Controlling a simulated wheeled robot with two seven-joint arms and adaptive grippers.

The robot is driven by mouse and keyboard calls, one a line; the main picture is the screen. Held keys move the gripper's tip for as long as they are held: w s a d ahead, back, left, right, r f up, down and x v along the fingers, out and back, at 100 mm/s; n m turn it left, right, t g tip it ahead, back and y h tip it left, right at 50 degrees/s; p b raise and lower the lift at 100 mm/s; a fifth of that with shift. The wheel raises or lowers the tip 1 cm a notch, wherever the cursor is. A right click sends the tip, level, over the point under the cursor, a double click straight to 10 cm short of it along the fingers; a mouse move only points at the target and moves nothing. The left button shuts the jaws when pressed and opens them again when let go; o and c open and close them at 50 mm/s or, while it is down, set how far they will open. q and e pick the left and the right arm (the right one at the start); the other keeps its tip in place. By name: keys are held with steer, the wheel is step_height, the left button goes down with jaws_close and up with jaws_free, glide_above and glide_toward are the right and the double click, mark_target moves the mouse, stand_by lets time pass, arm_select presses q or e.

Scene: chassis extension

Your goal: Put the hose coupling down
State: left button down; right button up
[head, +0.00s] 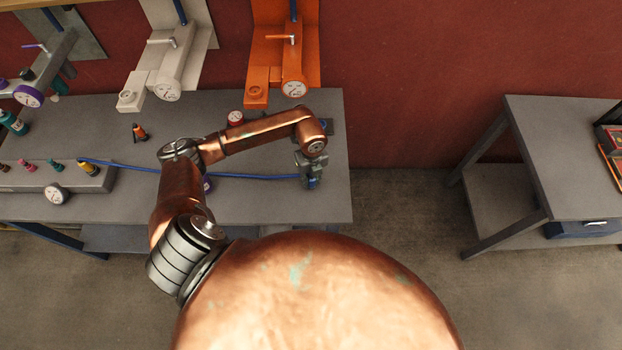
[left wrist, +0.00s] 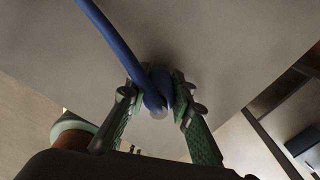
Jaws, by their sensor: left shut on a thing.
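My left gripper (head: 311,181) is over the right end of the grey bench, with its fingers pointing down. In the left wrist view its two green-and-grey fingers are closed around the blue hose coupling (left wrist: 157,90) at the end of a blue hose. The blue hose (head: 245,175) runs left from the gripper, behind my forearm, to a yellow fitting (head: 88,169) on a grey block. The coupling is mostly hidden by the fingers in the head view. I cannot tell whether it touches the bench top. My right gripper is not in view.
The grey bench (head: 270,207) has bare top around the gripper. Another grey table (head: 570,150) stands apart at right.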

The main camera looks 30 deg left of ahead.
mark_target(311, 176)
arm_select(q)
steer(key=shift+f, duration=0.1)
steer(key=shift+f, duration=0.1)
steer(key=c, duration=1.8)
jaws_free()
steer(key=shift+o, duration=0.4)
steer(key=shift+r, duration=0.4)
step_height(311, 176, up, 10)
steer(key=shift+r+b, duration=0.15)
steer(key=shift+b, duration=0.45)
steer(key=shift+r, duration=0.6)
